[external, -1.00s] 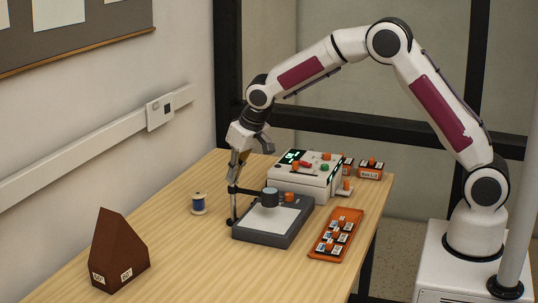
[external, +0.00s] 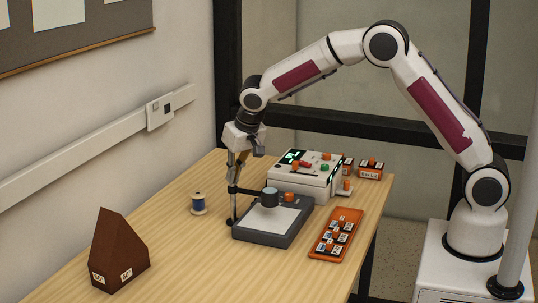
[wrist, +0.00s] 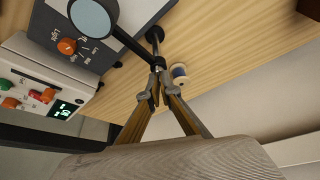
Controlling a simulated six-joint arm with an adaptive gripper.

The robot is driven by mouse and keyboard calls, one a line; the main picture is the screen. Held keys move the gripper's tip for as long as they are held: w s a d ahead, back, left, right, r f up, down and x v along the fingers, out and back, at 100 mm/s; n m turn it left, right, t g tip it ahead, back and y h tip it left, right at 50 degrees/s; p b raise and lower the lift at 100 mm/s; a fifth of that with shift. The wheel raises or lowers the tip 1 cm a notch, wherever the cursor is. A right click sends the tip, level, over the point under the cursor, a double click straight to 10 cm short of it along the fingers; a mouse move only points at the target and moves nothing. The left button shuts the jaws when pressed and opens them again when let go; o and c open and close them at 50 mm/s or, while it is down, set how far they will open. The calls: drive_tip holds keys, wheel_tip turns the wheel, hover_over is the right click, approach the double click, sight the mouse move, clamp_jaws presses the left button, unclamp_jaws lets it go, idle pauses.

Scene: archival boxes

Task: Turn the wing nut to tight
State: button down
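A grey stand (external: 296,236) with a white sheet on its base stands on the table. A dark post (external: 233,207) rises at its left corner and carries a side arm with a dark cylindrical head (external: 269,197). My gripper (external: 232,182) points down at the top of the post, where the side arm joins it. In the wrist view my gripper's fingertips (wrist: 159,84) are close together at the clamp (wrist: 158,66) on the post. I cannot make out the wing nut; the fingertips cover that spot. Whether they grip something is unclear.
A white control box (external: 306,180) with coloured knobs stands behind the stand. An orange tray (external: 323,254) lies to its right. A blue thread spool (external: 198,204) is left of the post. A brown angled block (external: 120,250) stands at front left.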

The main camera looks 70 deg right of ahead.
drive_tip(key=shift+a+f+m+g+h, duration=0.1)
drive_tip(key=shift+m+g+h, duration=0.2)
drive_tip(key=shift+m, duration=0.8)
drive_tip(key=shift+a+f+m+g+h, duration=0.1)
drive_tip(key=shift+m+g+h, duration=0.2)
drive_tip(key=shift+m, duration=0.8)
drive_tip(key=c, duration=2.3)
unclamp_jaws()
drive_tip(key=shift+c, duration=0.2)
drive_tip(key=shift+r, duration=0.25)
drive_tip(key=shift+s+a+r, duration=0.1)
drive_tip(key=shift+a+r, duration=0.05)
drive_tip(key=shift+r, duration=0.35)
drive_tip(key=s+a+r, duration=0.1)
drive_tip(key=s+a, duration=0.6)
drive_tip(key=a, duration=0.3)
drive_tip(key=shift+s+a+r, duration=0.15)
drive_tip(key=shift+s, duration=0.1)
